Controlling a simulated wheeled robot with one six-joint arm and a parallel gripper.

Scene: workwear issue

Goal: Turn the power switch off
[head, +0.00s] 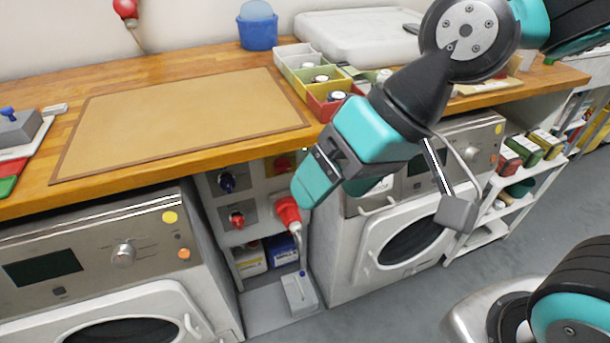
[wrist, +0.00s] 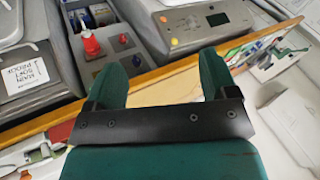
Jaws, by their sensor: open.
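A grey socket panel (head: 258,205) stands under the worktop between two washing machines. A red and yellow switch (head: 283,164) sits at its upper right, partly hidden by my gripper. It looks like the power switch; its position cannot be read. A blue socket (head: 227,182) and a red socket (head: 237,220) are on the panel's left side. A red plug (head: 288,211) with a grey cable is at its lower right, and a red connector also shows in the wrist view (wrist: 91,43). My gripper (head: 318,184) is open and empty in front of the panel, its fingers spread in the wrist view (wrist: 160,72).
The wooden worktop edge (head: 150,171) overhangs the panel. Washing machines stand left (head: 95,255) and right (head: 345,255). Small coloured bins (head: 327,106) sit on the worktop above. A grey box with a blue stick (head: 300,294) stands below the panel. Open floor is at the right.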

